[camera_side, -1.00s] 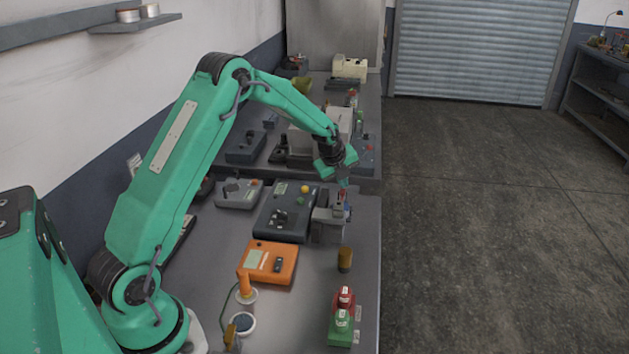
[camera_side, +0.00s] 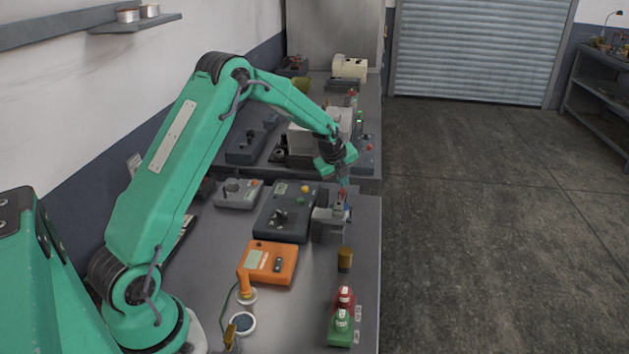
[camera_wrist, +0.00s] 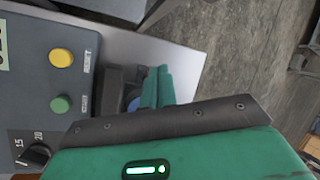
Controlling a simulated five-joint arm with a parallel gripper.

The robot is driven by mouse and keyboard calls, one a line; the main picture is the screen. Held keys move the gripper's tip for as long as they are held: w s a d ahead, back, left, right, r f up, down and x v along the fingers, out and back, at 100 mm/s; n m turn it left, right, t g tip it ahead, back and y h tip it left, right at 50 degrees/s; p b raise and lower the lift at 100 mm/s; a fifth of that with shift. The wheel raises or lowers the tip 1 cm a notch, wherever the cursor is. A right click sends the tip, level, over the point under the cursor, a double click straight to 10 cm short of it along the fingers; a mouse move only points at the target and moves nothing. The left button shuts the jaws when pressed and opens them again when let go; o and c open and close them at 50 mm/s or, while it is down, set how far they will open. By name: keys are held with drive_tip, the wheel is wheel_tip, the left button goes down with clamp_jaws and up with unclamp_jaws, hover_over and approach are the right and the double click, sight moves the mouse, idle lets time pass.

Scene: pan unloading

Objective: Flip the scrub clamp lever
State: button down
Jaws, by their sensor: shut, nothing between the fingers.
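The grey clamp (camera_side: 325,228) stands on the bench beside the dark control box, near the bench's right edge. Its upper grey part lies low and roughly level in the side view. Small red and blue parts show at its right end, close under my gripper (camera_side: 343,184). My gripper is shut and empty, pointing down over that end; contact cannot be told. In the wrist view, the closed teal fingers (camera_wrist: 158,88) partly hide the dark grey clamp (camera_wrist: 118,84) and a blue part (camera_wrist: 134,104). Which part is the lever is hard to tell.
The dark control box (camera_side: 272,222) with yellow and green buttons is left of the clamp.

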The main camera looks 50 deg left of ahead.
drive_tip(key=shift+r, duration=0.1)
drive_tip(key=r, duration=0.1)
drive_tip(key=w+a+r, duration=0.1)
drive_tip(key=r, duration=0.2)
drive_tip(key=shift+w+a+r, duration=0.2)
drive_tip(key=shift+r, duration=0.05)
idle(0.3)
drive_tip(key=shift+s+d+r, duration=0.2)
drive_tip(key=shift+d+r, duration=0.05)
drive_tip(key=shift+r, duration=0.2)
drive_tip(key=s+d+r+n, duration=1)
drive_tip(key=s+d+r, duration=0.2)
drive_tip(key=s+r, duration=0.35)
drive_tip(key=s+d+f+n, duration=0.1)
drive_tip(key=s+d+n, duration=0.2)
drive_tip(key=s, duration=0.7)
drive_tip(key=s+d+f+n+h, duration=0.1)
drive_tip(key=s+d+n, duration=0.3)
drive_tip(key=s+n, duration=0.4)
drive_tip(key=s, duration=0.3)
drive_tip(key=shift+s+t+h, duration=0.2)
drive_tip(key=shift+t+h, duration=0.1)
